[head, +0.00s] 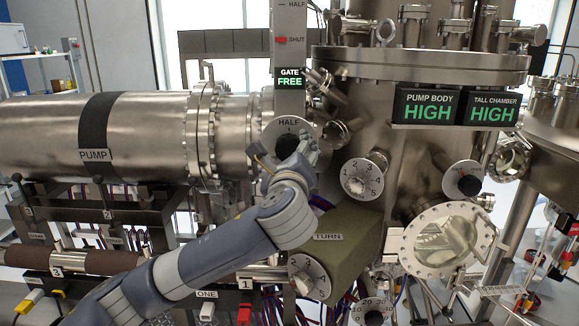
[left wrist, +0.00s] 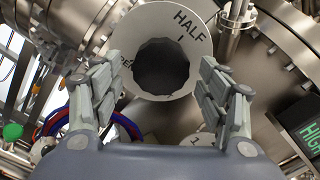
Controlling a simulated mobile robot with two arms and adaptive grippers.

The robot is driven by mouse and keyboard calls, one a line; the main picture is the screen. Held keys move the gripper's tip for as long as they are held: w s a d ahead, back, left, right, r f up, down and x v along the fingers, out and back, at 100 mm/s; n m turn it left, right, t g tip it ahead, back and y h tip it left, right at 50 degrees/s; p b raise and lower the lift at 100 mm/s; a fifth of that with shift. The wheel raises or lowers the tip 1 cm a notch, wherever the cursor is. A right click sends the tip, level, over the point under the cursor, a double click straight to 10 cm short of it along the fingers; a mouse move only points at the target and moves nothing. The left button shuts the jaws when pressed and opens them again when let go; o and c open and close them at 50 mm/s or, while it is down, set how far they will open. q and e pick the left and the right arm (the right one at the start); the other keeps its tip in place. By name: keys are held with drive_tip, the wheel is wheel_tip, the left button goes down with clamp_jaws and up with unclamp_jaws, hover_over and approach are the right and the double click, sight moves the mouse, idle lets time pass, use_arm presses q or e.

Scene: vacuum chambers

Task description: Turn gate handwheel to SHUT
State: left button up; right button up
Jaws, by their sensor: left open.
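The gate handwheel is a dark, many-sided knob (left wrist: 172,68) in front of a pale round dial plate (left wrist: 160,22) marked HALF. In the head view the plate (head: 289,122) sits below a GATE sign (head: 290,78) reading FREE. My left gripper (head: 284,158) is at the handwheel and covers part of it. In the left wrist view my left gripper (left wrist: 162,66) is open, with one finger on each side of the knob. Gaps show between the fingers and the knob; I cannot tell the remaining depth. My right gripper is not in view.
A vertical scale (head: 290,20) marked HALF and SHUT, with a red marker, rises above the gate. Another numbered dial (head: 362,178) is close on the right. The large pump cylinder (head: 50,125) fills the left.

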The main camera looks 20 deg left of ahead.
use_arm(q)
drive_tip(key=v, duration=1.1)
